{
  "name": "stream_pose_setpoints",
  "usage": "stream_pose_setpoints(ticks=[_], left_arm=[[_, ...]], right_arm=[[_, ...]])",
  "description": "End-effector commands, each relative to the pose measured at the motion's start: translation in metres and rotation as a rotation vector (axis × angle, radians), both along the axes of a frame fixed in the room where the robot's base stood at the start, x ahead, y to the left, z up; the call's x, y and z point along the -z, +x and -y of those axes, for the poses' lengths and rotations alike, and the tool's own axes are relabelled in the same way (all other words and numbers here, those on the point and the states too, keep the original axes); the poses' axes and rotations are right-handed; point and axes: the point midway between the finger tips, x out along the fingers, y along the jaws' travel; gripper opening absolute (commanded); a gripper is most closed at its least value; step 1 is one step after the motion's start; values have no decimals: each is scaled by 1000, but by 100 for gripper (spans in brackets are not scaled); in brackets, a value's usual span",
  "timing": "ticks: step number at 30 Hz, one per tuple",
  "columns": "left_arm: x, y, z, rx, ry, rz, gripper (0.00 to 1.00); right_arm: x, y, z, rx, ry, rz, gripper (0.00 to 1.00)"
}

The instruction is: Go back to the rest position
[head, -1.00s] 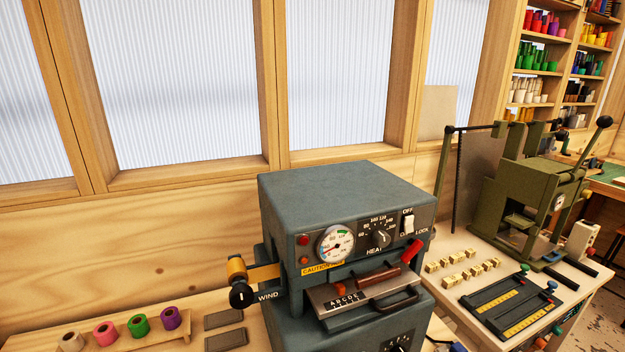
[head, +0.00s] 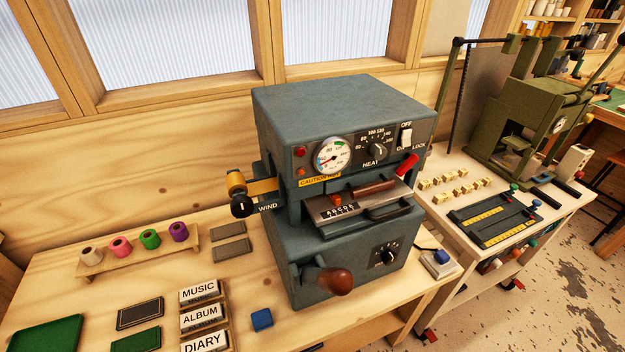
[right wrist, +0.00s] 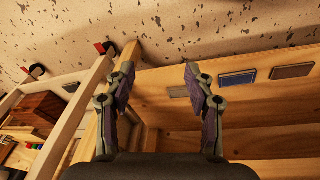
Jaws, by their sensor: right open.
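My right gripper (right wrist: 158,90) shows in the right wrist view with its two fingers spread wide apart. Nothing is between the fingers. Behind them is a wooden bench or shelf structure, with the speckled floor beyond. My right gripper does not show in the head view, and my left gripper is in neither current view.
A dark blue-grey stamping machine (head: 340,150) stands mid-bench, its brown-knobbed lever (head: 335,282) jutting forward. Label blocks (head: 202,318), a blue block (head: 262,319) and a green tray (head: 48,335) lie on the bench. A green press (head: 530,120) stands on a side table. Speckled floor is at right.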

Motion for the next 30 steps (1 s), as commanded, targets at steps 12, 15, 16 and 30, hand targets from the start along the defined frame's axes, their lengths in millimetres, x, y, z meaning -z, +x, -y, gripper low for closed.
stream_pose_setpoints(ticks=[12, 15, 16, 30], left_arm=[[0, 0, 0, 0, 0, -1, 40], [0, -1, 0, 0, 1, -1, 40], [0, 0, 0, 0, 1, -1, 40], [0, 0, -1, 0, 1, -1, 40]], right_arm=[[131, -163, 8, 24, 11, -95, 54], [133, -171, 8, 24, 10, -97, 54], [133, -171, 8, 24, 10, -97, 54], [133, -172, 8, 24, 10, -98, 54]])
